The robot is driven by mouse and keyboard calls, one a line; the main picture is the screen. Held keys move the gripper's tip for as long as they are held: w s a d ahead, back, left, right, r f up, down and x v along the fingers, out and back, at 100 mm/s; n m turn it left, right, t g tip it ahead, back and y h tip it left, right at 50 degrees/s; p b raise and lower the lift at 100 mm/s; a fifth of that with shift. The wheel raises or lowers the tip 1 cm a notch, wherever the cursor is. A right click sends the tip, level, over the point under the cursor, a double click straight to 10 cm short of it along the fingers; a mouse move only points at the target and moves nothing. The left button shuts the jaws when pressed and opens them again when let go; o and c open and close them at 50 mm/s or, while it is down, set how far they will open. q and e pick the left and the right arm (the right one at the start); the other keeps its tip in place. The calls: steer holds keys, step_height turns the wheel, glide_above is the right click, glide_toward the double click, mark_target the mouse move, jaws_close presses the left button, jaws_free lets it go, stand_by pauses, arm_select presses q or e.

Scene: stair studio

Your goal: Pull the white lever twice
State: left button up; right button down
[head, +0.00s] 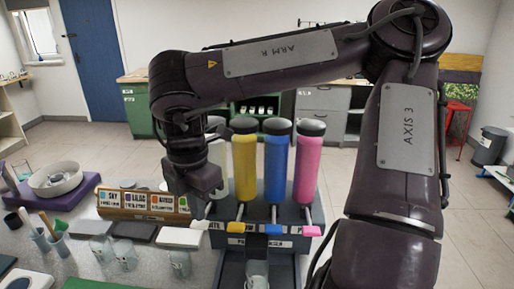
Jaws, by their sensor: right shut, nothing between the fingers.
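A dark dispenser rack (283,214) holds upright white, yellow (244,160), blue (277,160) and pink (308,160) bottles. The white bottle (218,155) is partly hidden behind my right arm. Yellow, blue and pink levers stick out below their bottles. The white lever is mostly hidden by my right gripper (202,207), so I cannot tell whether they touch. That gripper points down in front of the white bottle, shut and empty. A clear cup (257,274) stands low in the rack's middle. My left gripper is out of view.
Clear cups (124,254) and dark and white pads (180,237) lie on the counter to the left. A labelled wooden block (145,203) stands behind them. A white bowl (55,180) sits on a purple base further left.

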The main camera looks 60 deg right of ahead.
mark_target(201, 228)
stand_by(0.7)
steer(key=shift+f+b, duration=2.5)
steer(key=shift+f, duration=0.5)
steer(key=shift+r, duration=0.1)
steer(key=shift+r+p, duration=2.6)
steer(key=shift+r, duration=0.45)
step_height(201, 228, up, 6)
steer(key=p, duration=0.5)
